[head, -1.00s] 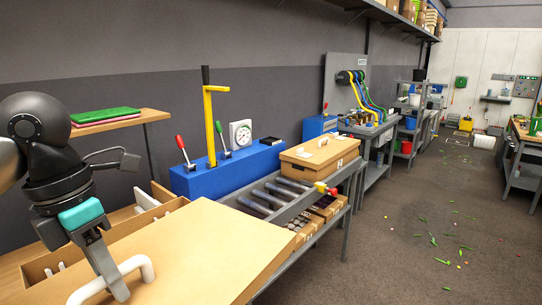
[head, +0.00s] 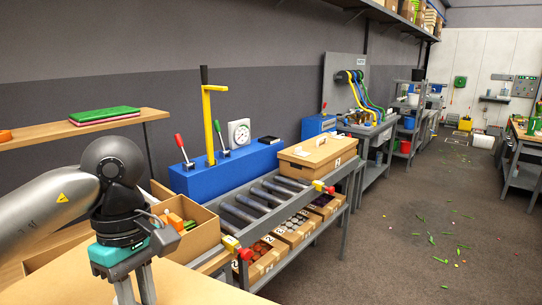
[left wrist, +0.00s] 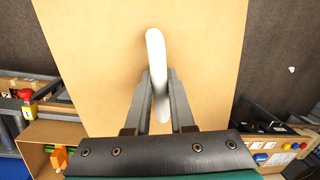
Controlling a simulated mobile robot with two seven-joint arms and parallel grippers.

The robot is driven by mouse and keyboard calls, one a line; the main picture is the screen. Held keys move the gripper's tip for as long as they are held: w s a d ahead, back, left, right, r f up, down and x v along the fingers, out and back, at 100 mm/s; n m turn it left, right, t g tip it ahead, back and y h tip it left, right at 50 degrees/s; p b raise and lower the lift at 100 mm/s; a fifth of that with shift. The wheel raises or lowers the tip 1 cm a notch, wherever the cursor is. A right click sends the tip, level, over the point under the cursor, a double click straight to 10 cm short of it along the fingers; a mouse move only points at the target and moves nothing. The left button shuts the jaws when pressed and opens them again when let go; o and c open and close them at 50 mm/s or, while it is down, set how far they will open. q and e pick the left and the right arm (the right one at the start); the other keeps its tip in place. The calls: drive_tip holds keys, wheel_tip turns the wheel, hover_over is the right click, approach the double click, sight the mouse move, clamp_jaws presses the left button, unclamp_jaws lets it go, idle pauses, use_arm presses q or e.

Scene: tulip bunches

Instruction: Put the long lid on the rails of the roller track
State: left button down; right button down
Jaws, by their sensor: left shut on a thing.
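The long lid (head: 205,287) is a flat tan board at the bottom of the head view, mostly cut off by the frame. My left gripper (head: 137,290) is over it. In the left wrist view, my left gripper (left wrist: 160,82) is shut on the lid's white handle (left wrist: 156,50), and the lid (left wrist: 90,55) fills the middle. The roller track (head: 257,203) has grey rollers between two side rails, beyond the lid. Its near end is by a red and yellow knob. Whether the lid touches anything below is hidden. My right gripper is not in view.
An open carton (head: 199,238) with orange and green things stands left of the track's near end. A closed box (head: 318,157) sits at the track's far end. A blue unit with levers (head: 225,168) runs behind.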

use_arm(q)
drive_tip(key=m, duration=0.2)
drive_tip(key=f+m, duration=0.1)
drive_tip(key=shift+d+f+m+y, duration=0.2)
drive_tip(key=shift+d+m+y, duration=0.1)
drive_tip(key=shift+d+m, duration=0.1)
drive_tip(key=m, duration=0.1)
drive_tip(key=f+m, duration=0.1)
drive_tip(key=m, duration=0.1)
drive_tip(key=shift+s+d+f+m+y, duration=0.1)
drive_tip(key=shift+d+f+m+y, duration=0.05)
drive_tip(key=shift+d+m+y, duration=0.2)
drive_tip(key=m, duration=0.1)
drive_tip(key=f+m, duration=0.1)
drive_tip(key=m, duration=0.1)
drive_tip(key=d+m, duration=0.1)
drive_tip(key=m, duration=0.1)
drive_tip(key=shift+s+f+t+y, duration=0.1)
drive_tip(key=shift+f+t+y, duration=0.25)
drive_tip(key=shift+f+t, duration=0.05)
drive_tip(key=shift+d+f+m, duration=0.1)
drive_tip(key=shift+m, duration=0.45)
drive_tip(key=shift+f, duration=0.1)
wheel_tip(320, 180, down, 7)
drive_tip(key=b, duration=0.7)
